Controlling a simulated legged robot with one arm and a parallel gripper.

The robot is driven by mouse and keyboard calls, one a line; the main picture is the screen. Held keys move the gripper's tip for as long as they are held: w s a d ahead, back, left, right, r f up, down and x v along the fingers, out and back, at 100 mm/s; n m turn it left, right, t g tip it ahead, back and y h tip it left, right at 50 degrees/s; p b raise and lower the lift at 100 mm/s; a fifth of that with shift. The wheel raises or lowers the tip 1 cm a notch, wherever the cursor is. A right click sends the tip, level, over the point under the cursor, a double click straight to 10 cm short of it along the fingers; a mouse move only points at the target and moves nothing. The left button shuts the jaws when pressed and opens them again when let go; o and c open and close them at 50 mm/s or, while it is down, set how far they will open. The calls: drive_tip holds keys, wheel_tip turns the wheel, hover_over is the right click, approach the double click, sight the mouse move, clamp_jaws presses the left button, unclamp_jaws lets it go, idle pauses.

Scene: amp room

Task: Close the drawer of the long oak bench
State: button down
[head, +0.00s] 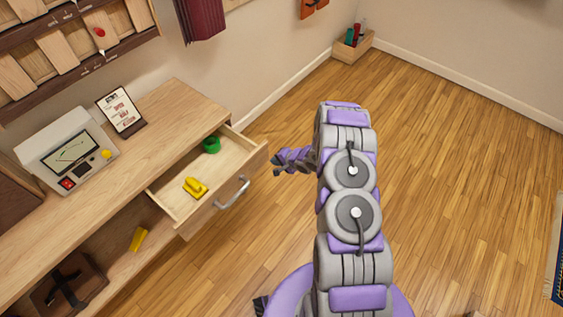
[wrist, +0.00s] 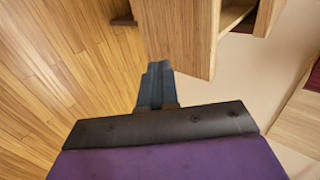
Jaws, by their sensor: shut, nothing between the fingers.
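The long oak bench (head: 180,100) runs along the wall at the left in the head view. Its drawer (head: 170,205) is pulled open, with a silver bar handle (head: 232,192) on its front. A yellow object (head: 195,187) and a green ring (head: 211,145) lie inside the drawer. My gripper (head: 276,166) is off the far right corner of the drawer front, with a small gap in the picture. It is shut and empty. In the wrist view my shut fingers (wrist: 156,78) point at a wooden panel (wrist: 180,38), which seems to be the drawer front; contact cannot be told.
A device with a screen (head: 66,150) and a framed card (head: 121,112) stand on the bench top. A yellow piece (head: 138,239) lies on the lower shelf. A wooden box (head: 352,45) stands in the far corner.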

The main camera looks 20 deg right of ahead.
sight(262, 156)
drive_tip(key=w, duration=0.1)
drive_tip(key=w+a+f, duration=0.1)
drive_tip(key=w+b, duration=0.1)
drive_tip(key=w, duration=0.1)
drive_tip(key=shift+a+f, duration=0.4)
drive_tip(key=shift+w+a+r, duration=0.1)
drive_tip(key=shift+w+a, duration=0.3)
drive_tip(key=shift+a, duration=0.3)
drive_tip(key=shift+d, duration=0.2)
